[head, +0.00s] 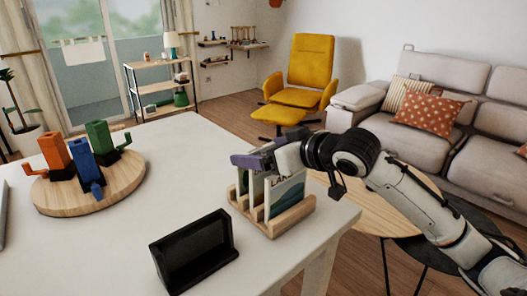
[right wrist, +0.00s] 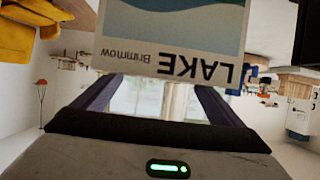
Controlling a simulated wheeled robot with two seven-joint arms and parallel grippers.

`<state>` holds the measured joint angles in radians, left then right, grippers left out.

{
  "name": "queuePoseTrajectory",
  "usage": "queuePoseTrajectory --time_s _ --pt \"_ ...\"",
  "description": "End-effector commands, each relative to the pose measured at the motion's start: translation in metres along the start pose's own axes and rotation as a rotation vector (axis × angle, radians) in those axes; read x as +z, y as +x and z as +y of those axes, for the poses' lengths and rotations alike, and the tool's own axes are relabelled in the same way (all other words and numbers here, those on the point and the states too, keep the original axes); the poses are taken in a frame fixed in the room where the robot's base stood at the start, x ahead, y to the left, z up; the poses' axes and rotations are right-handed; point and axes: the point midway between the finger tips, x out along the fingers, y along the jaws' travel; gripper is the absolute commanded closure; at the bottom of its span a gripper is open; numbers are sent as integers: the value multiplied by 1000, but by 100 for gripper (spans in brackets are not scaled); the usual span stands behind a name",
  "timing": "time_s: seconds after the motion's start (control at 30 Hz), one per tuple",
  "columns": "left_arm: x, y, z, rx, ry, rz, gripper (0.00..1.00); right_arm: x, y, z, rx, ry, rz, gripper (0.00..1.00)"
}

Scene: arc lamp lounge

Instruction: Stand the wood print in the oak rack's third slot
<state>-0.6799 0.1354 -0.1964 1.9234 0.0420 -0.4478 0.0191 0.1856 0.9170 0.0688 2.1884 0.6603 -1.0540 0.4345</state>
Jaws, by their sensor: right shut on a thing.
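The oak rack (head: 278,226) stands near the right edge of the white table with prints upright in it. A print with a pale title band and large dark lettering (head: 287,192) faces the front. In the right wrist view the lake print (right wrist: 170,62) shows upside down, covering the fingers' far ends. My right gripper (head: 254,161), with purple fingers, is at the top of the rack behind that front print. It is shut on a print, taken as the wood print, which is mostly hidden; its title and exact slot cannot be read. My left gripper is out of view.
A black open holder (head: 194,250) stands in front of the rack. A round wooden board (head: 88,190) with orange, blue and green objects is at the left. The middle of the white table (head: 180,165) is clear. A round wooden side table (head: 375,210) is beyond its right edge.

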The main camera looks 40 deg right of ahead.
Motion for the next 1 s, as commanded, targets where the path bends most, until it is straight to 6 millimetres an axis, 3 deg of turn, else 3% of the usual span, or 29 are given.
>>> queuePoseTrajectory --time_s 0.1,0.13,0.17,0.43,0.57,1.0 --pt "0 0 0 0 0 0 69 2 1 0 0 0 0 43" --pt "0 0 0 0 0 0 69 2 1 0 0 0 -1 5" --pt "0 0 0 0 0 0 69 2 1 0 0 0 -1 0" --pt "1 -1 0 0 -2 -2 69 0 0 0 0 0 0 0" --pt "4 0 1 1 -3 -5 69 1 -10 0 0 2 -1 0" --pt "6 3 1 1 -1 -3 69 1 -85 0 0 2 -1 0"
